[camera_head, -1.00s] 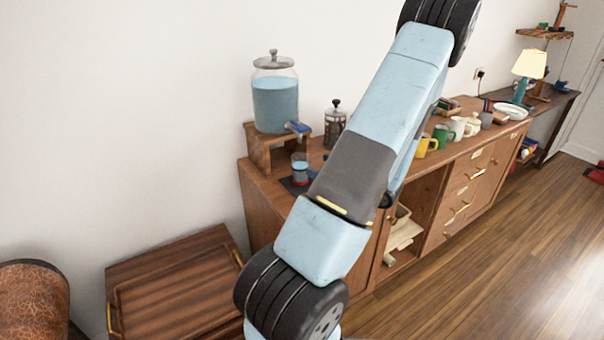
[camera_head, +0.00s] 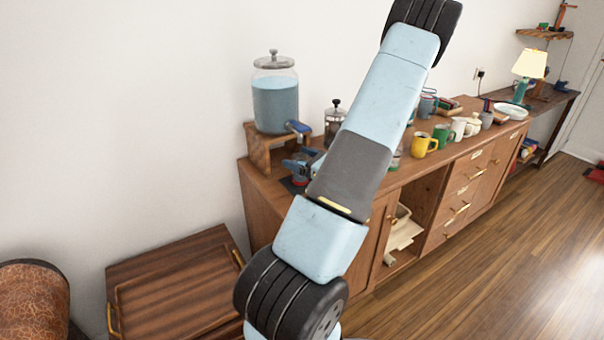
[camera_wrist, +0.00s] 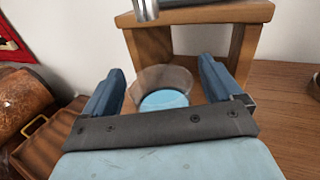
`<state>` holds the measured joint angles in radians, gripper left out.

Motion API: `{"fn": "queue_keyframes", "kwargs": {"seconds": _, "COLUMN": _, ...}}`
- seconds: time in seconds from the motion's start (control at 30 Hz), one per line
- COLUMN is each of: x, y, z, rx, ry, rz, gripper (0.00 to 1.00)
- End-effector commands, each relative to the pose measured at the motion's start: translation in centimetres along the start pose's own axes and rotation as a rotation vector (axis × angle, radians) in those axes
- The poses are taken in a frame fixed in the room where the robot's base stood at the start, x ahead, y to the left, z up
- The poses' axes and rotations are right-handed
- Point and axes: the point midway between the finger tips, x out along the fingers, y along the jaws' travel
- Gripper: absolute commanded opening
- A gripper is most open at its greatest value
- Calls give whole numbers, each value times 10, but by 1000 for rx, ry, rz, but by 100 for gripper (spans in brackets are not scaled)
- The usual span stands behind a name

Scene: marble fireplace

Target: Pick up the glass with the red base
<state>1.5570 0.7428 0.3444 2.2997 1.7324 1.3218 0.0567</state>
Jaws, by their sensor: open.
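The glass (camera_wrist: 163,79) is clear, with blue liquid in it, and shows in the wrist view between the two blue fingers of my gripper (camera_wrist: 161,66). The fingers are apart, one on each side of the glass, and a gap shows on the right. Whether the left finger touches it I cannot tell. The glass's base is hidden behind my gripper's body in the wrist view. In the head view my gripper (camera_head: 303,163) is at the left end of the sideboard and covers most of the glass.
A wooden stand (camera_head: 258,152) carries a large jar of blue liquid (camera_head: 275,104) just behind the glass; its metal spout (camera_wrist: 185,5) overhangs in the wrist view. A French press (camera_head: 334,122) stands to the right. Several mugs, including a yellow one (camera_head: 423,145), stand farther along the sideboard (camera_head: 264,205).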

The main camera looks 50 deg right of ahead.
Motion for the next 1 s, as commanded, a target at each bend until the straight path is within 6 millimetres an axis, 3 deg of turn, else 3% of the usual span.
{"fn": "queue_keyframes", "kwargs": {"seconds": 0.1, "x": 0, "y": 0, "z": 0, "rx": 0, "ry": 0, "rz": 0, "gripper": 91}}
{"fn": "queue_keyframes", "kwargs": {"seconds": 0.17, "x": 0, "y": 0, "z": 0, "rx": 0, "ry": 0, "rz": 0, "gripper": 86}}
{"fn": "queue_keyframes", "kwargs": {"seconds": 1.0, "x": -1, "y": 0, "z": 0, "rx": 1, "ry": 0, "rz": -1, "gripper": 5}}
